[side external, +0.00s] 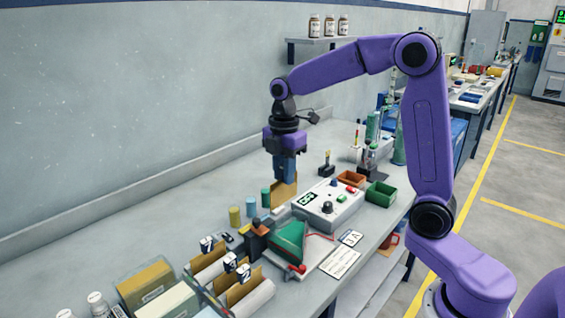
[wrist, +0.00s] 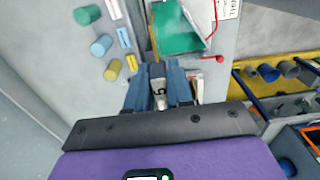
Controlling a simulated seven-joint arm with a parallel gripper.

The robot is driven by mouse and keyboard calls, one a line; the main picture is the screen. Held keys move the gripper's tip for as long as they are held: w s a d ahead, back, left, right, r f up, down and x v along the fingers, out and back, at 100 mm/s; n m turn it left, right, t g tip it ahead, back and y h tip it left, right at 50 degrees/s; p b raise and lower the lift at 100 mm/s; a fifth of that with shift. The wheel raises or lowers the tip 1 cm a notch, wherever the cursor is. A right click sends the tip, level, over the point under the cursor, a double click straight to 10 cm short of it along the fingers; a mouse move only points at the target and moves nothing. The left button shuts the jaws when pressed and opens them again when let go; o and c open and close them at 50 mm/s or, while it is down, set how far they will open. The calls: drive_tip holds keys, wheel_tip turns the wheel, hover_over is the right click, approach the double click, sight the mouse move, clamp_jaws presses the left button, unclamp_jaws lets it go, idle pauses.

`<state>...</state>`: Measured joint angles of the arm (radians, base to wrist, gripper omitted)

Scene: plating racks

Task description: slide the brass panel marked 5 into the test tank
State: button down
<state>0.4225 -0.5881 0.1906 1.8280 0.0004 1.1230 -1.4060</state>
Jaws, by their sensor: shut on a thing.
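My gripper (side external: 285,178) points down and is shut on a brass panel (side external: 283,194), held upright above the bench behind the white control box. In the wrist view, a white tag marked 5 (wrist: 160,90) shows between the fingers of my gripper (wrist: 163,75). The test tank appears to be the wedge-shaped vessel with green contents (side external: 289,238), on a pale tray in front of the panel in the side view. The green vessel (wrist: 178,28) lies beyond the fingertips in the wrist view. The panel looks apart from it; the exact height gap is unclear.
A rack at the front holds brass panels with numbered tags, one reading 2 (side external: 243,272). The white control box (side external: 327,204) stands close beside the tank. Several coloured cylinders (side external: 235,216) and a red clip (side external: 297,268) are nearby.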

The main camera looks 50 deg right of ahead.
drive_tip(key=shift+f, duration=0.15)
idle(0.3)
drive_tip(key=shift+f, duration=5.85)
drive_tip(key=c, duration=0.9)
unclamp_jaws()
wheel_tip(320, 180, up, 17)
drive_tip(key=shift+r, duration=0.2)
